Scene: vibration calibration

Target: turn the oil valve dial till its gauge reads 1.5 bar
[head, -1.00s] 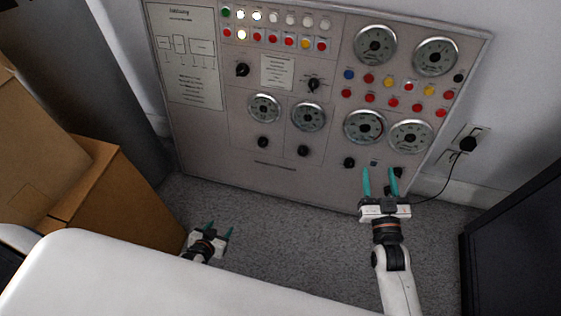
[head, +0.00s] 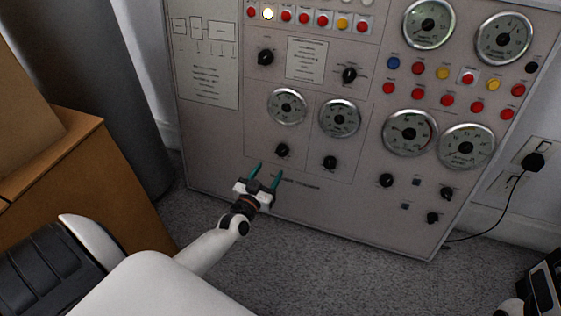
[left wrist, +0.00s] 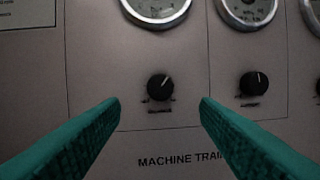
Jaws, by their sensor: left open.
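My left gripper (head: 267,170) is open and empty, its teal fingers pointing at the lower left part of the grey panel. A black dial (head: 283,150) is just beyond its fingertips. In the left wrist view this dial (left wrist: 160,87) is centred between and ahead of the fingers (left wrist: 160,102), untouched, its white mark tilted up to the right. Its round gauge (head: 286,106) is above it; in the wrist view the gauge (left wrist: 157,8) is cut off. A second dial (head: 330,162) is to the right, under another gauge (head: 339,118).
The panel (head: 330,210) also has larger gauges (head: 410,132), more black knobs (head: 387,180) and coloured buttons at the right. A cardboard box (head: 90,185) stands at the left. A plug with a cable (head: 533,161) is at the right wall. Grey carpet is clear before the panel.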

